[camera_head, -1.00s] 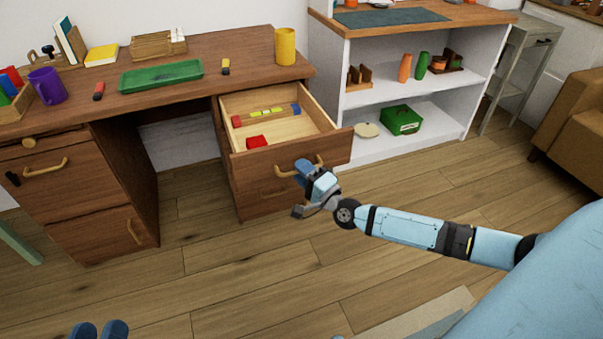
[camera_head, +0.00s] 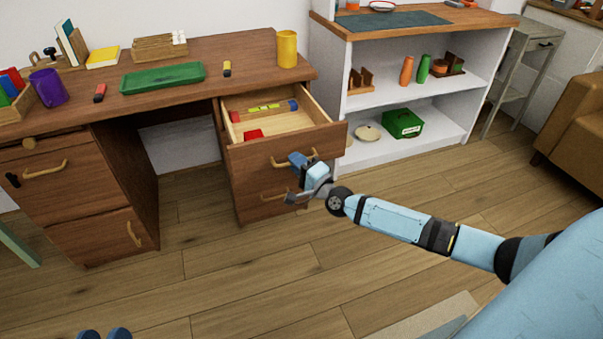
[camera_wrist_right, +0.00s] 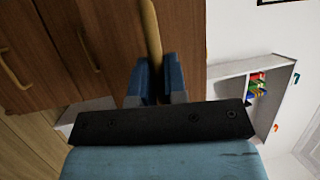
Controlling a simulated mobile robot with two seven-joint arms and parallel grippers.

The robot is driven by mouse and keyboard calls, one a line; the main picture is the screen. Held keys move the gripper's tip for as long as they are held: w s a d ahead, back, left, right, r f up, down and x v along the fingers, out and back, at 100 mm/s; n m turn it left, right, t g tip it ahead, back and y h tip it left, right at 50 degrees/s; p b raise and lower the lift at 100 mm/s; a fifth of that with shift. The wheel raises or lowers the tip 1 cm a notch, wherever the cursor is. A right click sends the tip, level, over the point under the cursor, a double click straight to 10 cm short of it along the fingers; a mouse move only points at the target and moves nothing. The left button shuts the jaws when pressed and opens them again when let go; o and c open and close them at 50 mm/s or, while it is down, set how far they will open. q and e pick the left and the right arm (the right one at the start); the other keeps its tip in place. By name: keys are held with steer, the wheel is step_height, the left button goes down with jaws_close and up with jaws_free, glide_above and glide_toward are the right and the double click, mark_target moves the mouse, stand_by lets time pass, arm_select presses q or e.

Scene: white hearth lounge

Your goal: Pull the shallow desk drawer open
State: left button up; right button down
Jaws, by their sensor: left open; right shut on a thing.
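The shallow top drawer (camera_head: 245,158) on the right side of the wooden desk (camera_head: 210,92) stands partly open. Inside it lie a red block (camera_head: 254,133) and a row of coloured pieces (camera_head: 264,107). My right gripper (camera_head: 299,163) is at the drawer's front, shut on its yellow bar handle (camera_head: 280,163). The right wrist view shows the handle (camera_wrist_right: 151,35) running between the two blue fingers (camera_wrist_right: 155,80). My left gripper (camera_head: 104,333) shows only its blue fingertips at the bottom edge, apart and empty, far from the desk.
A closed lower drawer (camera_head: 255,205) sits below the open one. A white shelf unit (camera_head: 395,88) stands to the right of the desk, holding a green box (camera_head: 403,124). The wooden floor (camera_head: 240,270) in front of the desk is clear.

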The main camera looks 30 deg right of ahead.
arm_select(q)
steer(key=shift+f, duration=0.3)
arm_select(e)
steer(key=shift+w+d, duration=0.15)
steer(key=shift+w, duration=0.4)
steer(key=c, duration=1.2)
jaws_free()
arm_select(q)
steer(key=shift+r, duration=0.1)
arm_select(e)
steer(key=shift+s+d, duration=0.1)
steer(key=shift+s, duration=0.5)
arm_select(q)
steer(key=shift+t, duration=0.9)
steer(key=r+p, duration=0.3)
steer(key=r, duration=0.2)
steer(key=shift+a, duration=0.2)
arm_select(e)
steer(key=v, duration=1.2)
steer(key=shift+s+f, duration=0.15)
steer(key=shift+s, duration=0.15)
